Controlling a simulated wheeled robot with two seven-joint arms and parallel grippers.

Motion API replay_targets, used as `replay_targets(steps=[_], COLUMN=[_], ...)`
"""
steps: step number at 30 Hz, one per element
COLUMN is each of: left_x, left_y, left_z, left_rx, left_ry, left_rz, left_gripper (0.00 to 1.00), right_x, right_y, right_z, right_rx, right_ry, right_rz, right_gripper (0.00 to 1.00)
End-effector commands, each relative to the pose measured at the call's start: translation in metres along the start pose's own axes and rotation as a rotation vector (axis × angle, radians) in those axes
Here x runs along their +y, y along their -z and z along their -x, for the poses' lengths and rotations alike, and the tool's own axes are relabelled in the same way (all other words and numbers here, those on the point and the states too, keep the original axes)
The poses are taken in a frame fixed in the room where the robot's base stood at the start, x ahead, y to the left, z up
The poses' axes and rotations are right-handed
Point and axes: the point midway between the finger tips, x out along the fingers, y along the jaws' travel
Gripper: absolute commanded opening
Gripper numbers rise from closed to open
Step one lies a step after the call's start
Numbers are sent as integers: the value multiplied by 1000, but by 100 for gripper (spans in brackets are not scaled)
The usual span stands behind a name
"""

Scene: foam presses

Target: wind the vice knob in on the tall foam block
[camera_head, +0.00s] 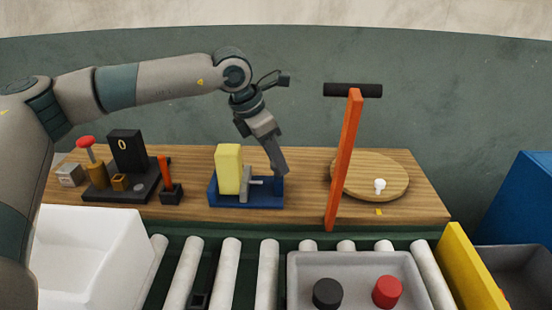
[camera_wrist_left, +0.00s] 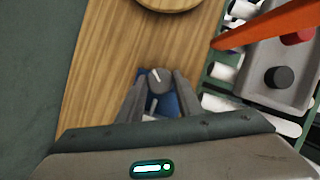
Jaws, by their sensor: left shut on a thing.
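The tall yellow foam block (camera_head: 228,170) stands upright in the blue vice (camera_head: 247,201) on the wooden bench. A grey jaw plate and screw (camera_head: 252,182) sit at the block's right side. My left gripper (camera_head: 279,170) reaches down from above to the vice's right end and hides the knob in the head view. In the left wrist view the round grey knob (camera_wrist_left: 159,77) with a pale mark lies between the fingertips of my left gripper (camera_wrist_left: 160,84), which is shut on it. Whether the jaw plate touches the foam is hard to tell. My right gripper is out of view.
An orange post with a black crossbar (camera_head: 345,150) stands right of the vice, before a round wooden board (camera_head: 392,172). A small orange-handled lever (camera_head: 168,182) stands to the left. Rollers and a grey tray (camera_head: 355,262) lie in front.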

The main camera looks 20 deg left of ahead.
Motion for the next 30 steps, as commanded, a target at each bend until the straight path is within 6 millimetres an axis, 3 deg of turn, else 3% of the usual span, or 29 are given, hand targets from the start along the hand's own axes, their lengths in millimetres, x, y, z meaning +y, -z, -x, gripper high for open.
replay_targets(steps=[9, 19, 20, 21, 30], left_x=[2, 2, 2, 2, 2], left_y=[0, 0, 0, 0, 0], left_z=[0, 1, 1, 1, 1], left_rx=[-3, -3, -3, -3, -2], left_ry=[65, 68, 68, 68, 69], left_rz=[-156, -169, -168, -168, -168], left_gripper=[10, 10, 40, 49, 50], right_x=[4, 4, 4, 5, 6], right_y=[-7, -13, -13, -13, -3], right_z=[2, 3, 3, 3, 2], right_rx=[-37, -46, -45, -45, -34], right_ry=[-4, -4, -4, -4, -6], right_rz=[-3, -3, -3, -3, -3], right_gripper=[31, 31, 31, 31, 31])
